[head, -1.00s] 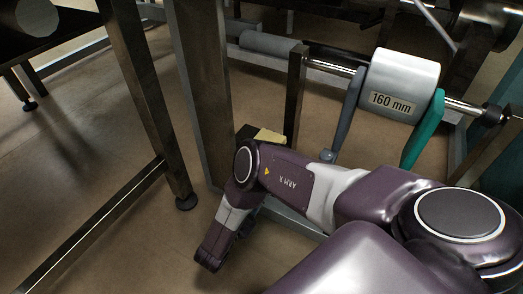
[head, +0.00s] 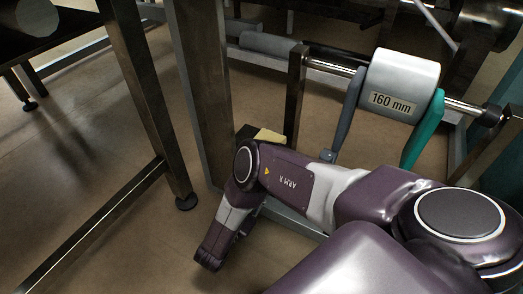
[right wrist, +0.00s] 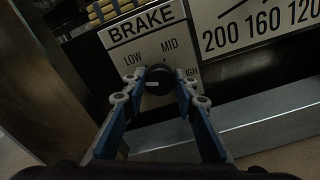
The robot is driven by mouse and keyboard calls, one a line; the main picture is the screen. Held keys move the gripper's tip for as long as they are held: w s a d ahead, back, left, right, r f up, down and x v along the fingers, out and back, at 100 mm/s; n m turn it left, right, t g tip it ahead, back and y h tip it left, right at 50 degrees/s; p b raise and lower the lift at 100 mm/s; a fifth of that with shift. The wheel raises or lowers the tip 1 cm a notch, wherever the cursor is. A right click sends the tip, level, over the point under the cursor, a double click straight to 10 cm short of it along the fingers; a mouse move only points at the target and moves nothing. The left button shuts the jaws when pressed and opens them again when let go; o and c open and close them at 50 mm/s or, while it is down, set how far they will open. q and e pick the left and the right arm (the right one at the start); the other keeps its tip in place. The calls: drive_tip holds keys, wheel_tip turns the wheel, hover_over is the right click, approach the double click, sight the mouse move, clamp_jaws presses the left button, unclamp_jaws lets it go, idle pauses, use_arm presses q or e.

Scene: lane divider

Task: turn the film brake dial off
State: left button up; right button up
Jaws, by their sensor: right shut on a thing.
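The film brake dial (right wrist: 158,82) is a round black knob on a white plate labelled BRAKE (right wrist: 143,38) in the right wrist view. LOW and MID show above it, and HIGH is partly covered at the right. No OFF label can be seen; my left-hand finger covers that side of the plate. A short white mark on the knob lies on its left side. My right gripper (right wrist: 161,75) has its two blue fingers shut on the dial, one on each side. In the head view my right arm reaches down to the lower middle; the dial cannot be made out there. My left gripper is not in view.
A scale plate (right wrist: 255,24) reading 200, 160, 120 is right of the brake plate. A metal rail (right wrist: 235,115) runs below. In the head view, a white roll marked 160 mm (head: 403,75) sits on a shaft between grey and teal arms. Dark metal posts (head: 205,100) stand left.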

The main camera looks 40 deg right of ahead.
drive_tip(key=o, duration=1.1)
drive_tip(key=shift+o, duration=0.2)
